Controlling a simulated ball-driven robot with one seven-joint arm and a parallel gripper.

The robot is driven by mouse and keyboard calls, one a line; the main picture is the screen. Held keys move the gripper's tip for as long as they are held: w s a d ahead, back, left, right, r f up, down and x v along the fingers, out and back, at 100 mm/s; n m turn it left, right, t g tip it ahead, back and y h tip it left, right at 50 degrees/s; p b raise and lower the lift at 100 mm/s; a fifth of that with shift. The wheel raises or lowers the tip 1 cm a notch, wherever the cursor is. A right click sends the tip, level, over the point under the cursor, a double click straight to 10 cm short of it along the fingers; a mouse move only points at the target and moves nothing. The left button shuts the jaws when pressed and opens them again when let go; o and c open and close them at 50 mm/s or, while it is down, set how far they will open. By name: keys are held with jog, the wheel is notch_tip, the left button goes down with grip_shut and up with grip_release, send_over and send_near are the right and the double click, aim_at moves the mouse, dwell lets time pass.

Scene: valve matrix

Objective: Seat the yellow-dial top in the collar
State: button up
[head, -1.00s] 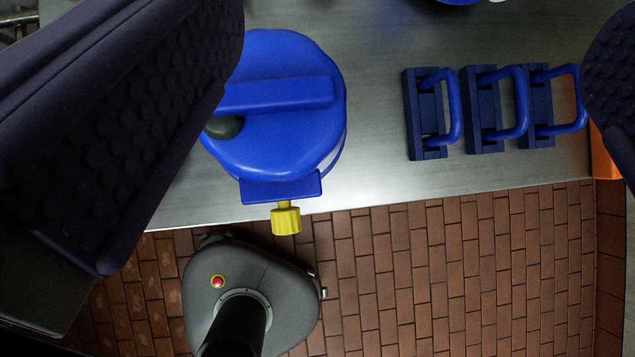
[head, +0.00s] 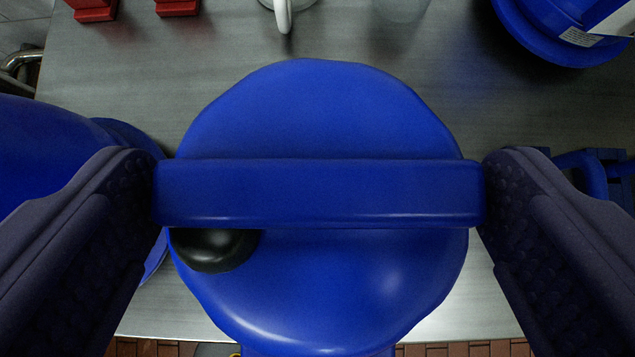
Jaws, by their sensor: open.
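The blue round top (head: 320,110) fills the middle of the head view, with a raised blue bar handle (head: 320,192) across it and a black knob (head: 212,248) at its left. Only a sliver of its yellow dial (head: 235,352) shows at the bottom edge. My gripper (head: 320,165) is open, one finger at each end of the bar handle. The fingertips are very close to the bar ends; I cannot tell if they touch. A blue round part with a white label (head: 545,35) is at the top right; I cannot tell whether it is the collar.
A large blue body (head: 50,170) stands close by at the left, partly behind my finger. Blue handles (head: 590,175) lie at the right. Red blocks (head: 178,6), a white-handled item (head: 284,15) and a clear vessel (head: 400,8) stand along the back of the metal table (head: 120,75).

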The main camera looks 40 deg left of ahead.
jog(key=shift+r, duration=0.1)
jog(key=c, duration=1.6)
